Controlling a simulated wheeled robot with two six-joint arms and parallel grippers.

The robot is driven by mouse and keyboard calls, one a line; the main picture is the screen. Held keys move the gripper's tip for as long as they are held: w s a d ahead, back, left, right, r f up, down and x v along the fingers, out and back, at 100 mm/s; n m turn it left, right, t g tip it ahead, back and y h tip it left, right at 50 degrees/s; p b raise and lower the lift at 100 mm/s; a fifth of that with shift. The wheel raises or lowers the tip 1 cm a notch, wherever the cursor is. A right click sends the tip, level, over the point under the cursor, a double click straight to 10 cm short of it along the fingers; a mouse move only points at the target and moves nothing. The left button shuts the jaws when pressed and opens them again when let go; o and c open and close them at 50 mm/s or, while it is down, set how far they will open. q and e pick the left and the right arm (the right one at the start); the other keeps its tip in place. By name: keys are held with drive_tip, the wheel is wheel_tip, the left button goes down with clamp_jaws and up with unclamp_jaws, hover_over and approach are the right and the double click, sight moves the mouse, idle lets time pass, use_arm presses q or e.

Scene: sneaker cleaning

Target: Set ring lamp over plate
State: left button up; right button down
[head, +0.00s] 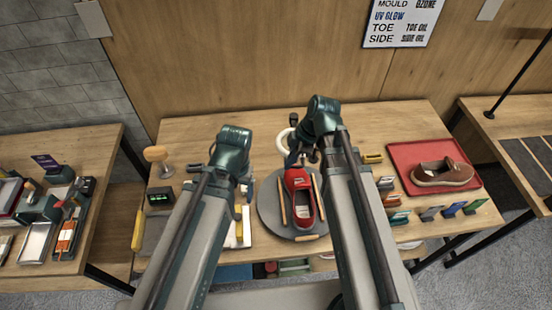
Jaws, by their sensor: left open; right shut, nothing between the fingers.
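The ring lamp (283,142) shows as a white ring at the back of the plate, left of my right arm, which hides part of it. The plate (268,222) is a round grey disc in the middle of the table. A red sneaker (300,203) lies on it between thin wooden sticks. My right gripper (304,161) is shut and empty, close beside the ring at the sneaker's far end; I cannot tell whether it touches the lamp. My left gripper (239,213) is open, left of the plate, partly hidden by its own arm.
A brown shoe (442,173) sits on a red tray (404,154) at the right. Several small coloured items stand in front of it. A wooden-knobbed tool (157,155), a green-lit display (160,197) and a yellow-handled tool (138,229) are at the left.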

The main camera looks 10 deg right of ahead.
drive_tip(key=shift+s+d, duration=0.1)
drive_tip(key=shift+d, duration=0.55)
drive_tip(key=shift+s+d, duration=0.15)
drive_tip(key=shift+d, duration=1.05)
drive_tip(key=shift+a+r, duration=0.15)
drive_tip(key=shift+a, duration=0.55)
drive_tip(key=a, duration=0.3)
wheel_tip(320, 180, up, 10)
drive_tip(key=p, duration=1)
hover_over(301, 166)
drive_tip(key=a, duration=0.1)
